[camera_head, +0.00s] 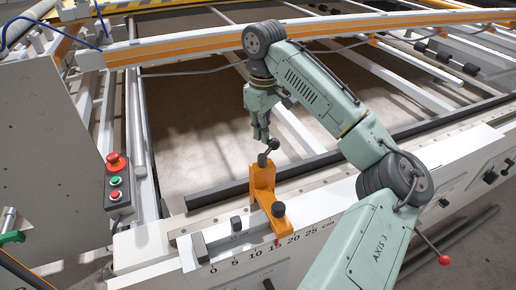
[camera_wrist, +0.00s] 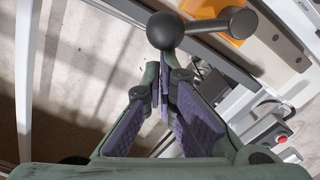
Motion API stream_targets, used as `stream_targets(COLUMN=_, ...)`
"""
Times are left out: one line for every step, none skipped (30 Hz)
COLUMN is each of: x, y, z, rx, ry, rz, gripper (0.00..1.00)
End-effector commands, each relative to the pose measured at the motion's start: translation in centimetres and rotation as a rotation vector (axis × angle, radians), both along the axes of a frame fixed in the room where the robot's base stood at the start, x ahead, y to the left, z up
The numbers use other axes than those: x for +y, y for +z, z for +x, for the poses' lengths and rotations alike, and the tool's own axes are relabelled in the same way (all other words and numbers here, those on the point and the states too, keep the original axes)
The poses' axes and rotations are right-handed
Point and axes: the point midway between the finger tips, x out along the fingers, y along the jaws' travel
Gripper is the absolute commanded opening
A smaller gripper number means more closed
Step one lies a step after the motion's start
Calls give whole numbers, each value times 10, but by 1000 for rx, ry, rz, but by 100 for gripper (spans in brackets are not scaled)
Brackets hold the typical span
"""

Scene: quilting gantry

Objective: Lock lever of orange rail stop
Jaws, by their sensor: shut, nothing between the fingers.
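The orange rail stop (camera_head: 263,190) stands on the white rail beside a printed cm scale. Its dark lever with a ball knob (camera_head: 272,145) rises from the top of the stop. In the wrist view the ball knob (camera_wrist: 165,30) is just beyond my fingertips, with the lever arm running right over the orange body (camera_wrist: 228,12). My gripper (camera_head: 261,138) points down, close to the knob at its upper left. In the wrist view my gripper (camera_wrist: 160,78) has its purple-padded fingers shut with nothing between them. Whether a fingertip touches the knob cannot be told.
A control box (camera_head: 116,182) with a red emergency button stands at the left. The orange-striped gantry beam (camera_head: 180,48) crosses behind my arm. The scale rail (camera_head: 240,250) runs along the front. Open frame space lies left of the stop.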

Motion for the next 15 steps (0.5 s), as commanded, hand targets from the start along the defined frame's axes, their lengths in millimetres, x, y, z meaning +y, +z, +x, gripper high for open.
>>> stream_targets(x=-2, y=1, z=0, rx=0, ry=-1, rz=0, gripper=0)
stream_targets(x=-4, y=1, z=-1, rx=0, ry=-1, rz=0, gripper=0)
stream_targets(x=-5, y=1, z=-1, rx=0, ry=-2, rz=0, gripper=0)
stream_targets(x=-7, y=1, z=-1, rx=0, ry=-2, rz=0, gripper=0)
stream_targets(x=-8, y=1, z=-1, rx=0, ry=-2, rz=0, gripper=0)
stream_targets(x=-10, y=1, z=-2, rx=1, ry=-1, rz=1, gripper=0)
stream_targets(x=-11, y=1, z=-2, rx=1, ry=-1, rz=1, gripper=0)
stream_targets(x=-11, y=1, z=-2, rx=1, ry=-1, rz=1, gripper=0)
stream_targets(x=-12, y=1, z=-2, rx=1, ry=-1, rz=1, gripper=0)
stream_targets(x=-12, y=0, z=-2, rx=1, ry=0, rz=1, gripper=0)
stream_targets(x=-13, y=0, z=-2, rx=1, ry=0, rz=1, gripper=0)
stream_targets(x=-13, y=0, z=-2, rx=0, ry=0, rz=0, gripper=0)
stream_targets(x=-13, y=0, z=-3, rx=0, ry=0, rz=0, gripper=0)
stream_targets(x=-14, y=0, z=-3, rx=0, ry=0, rz=0, gripper=0)
stream_targets(x=-15, y=1, z=-3, rx=0, ry=0, rz=0, gripper=0)
